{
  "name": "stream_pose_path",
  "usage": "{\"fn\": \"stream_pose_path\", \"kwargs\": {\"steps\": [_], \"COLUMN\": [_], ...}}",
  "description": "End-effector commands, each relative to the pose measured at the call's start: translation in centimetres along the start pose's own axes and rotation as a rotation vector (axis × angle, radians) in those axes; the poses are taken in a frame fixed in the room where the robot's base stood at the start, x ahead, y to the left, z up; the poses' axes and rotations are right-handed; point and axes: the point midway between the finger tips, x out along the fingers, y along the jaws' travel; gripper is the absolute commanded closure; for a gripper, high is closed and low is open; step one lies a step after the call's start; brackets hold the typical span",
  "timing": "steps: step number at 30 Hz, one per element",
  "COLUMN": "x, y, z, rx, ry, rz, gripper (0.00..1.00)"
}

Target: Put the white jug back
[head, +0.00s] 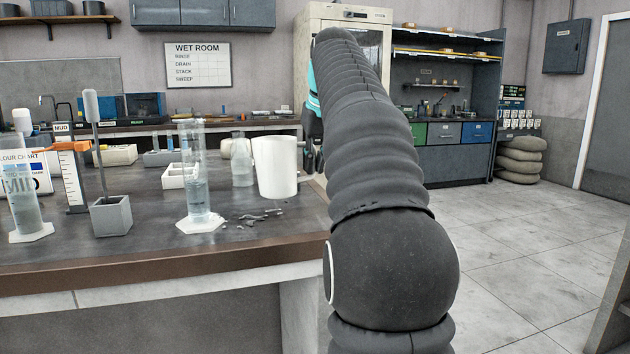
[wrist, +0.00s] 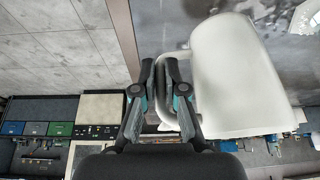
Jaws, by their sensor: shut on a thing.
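The white jug (head: 277,168) is near the right end of the dark bench in the head view, upright, with its handle side toward my arm. In the wrist view the white jug (wrist: 238,78) fills the right of the picture. My gripper (wrist: 168,66) is shut on the jug's grey-looking handle, its two fingers either side of it. In the head view my arm hides most of the gripper. The jug appears just above the bench top, but whether it touches the bench I cannot tell.
Grey crumbs (head: 252,217) lie on the bench (head: 130,248) below the jug. A tall glass cylinder (head: 198,185) stands left of it, and a clear bottle (head: 242,165) behind. A white divided tray (head: 180,176) is farther back. Open floor (head: 510,240) lies to the right.

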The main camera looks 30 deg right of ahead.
Motion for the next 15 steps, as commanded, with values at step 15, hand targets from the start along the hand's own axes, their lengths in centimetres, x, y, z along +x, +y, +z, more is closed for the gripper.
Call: {"fn": "stream_pose_path", "kwargs": {"steps": [15], "x": [3.4], "y": [0.1], "z": [1.5], "rx": [0.001], "ry": [0.000], "rz": [0.000], "gripper": [1.00]}}
